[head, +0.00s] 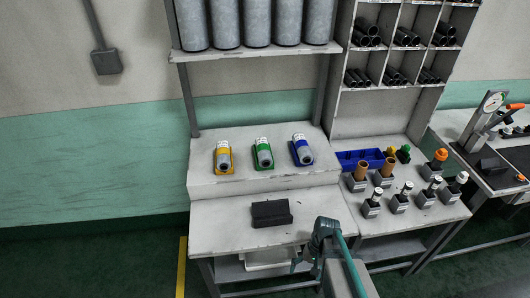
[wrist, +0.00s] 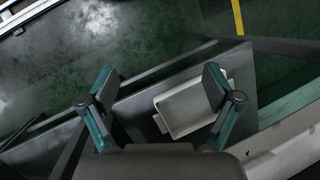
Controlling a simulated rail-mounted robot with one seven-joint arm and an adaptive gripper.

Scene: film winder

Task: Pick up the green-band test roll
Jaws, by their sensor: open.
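The green-band test roll (head: 263,154) is a grey roll lying in a green cradle on the raised shelf of the workbench, in the head view. It is the middle one of three, between a yellow-cradled roll (head: 223,157) and a blue-cradled roll (head: 302,150). My gripper (head: 304,264) is low at the bench's front edge, well below and in front of the rolls. In the wrist view my gripper (wrist: 158,85) has its two fingers spread wide with nothing between them. No roll shows in the wrist view.
A dark block (head: 271,213) sits on the lower bench top (head: 220,228). A white tray (wrist: 184,110) lies below the bench. To the right stand a blue bin (head: 352,158) and several bottles in holders. Large grey rolls (head: 228,22) fill the shelf above.

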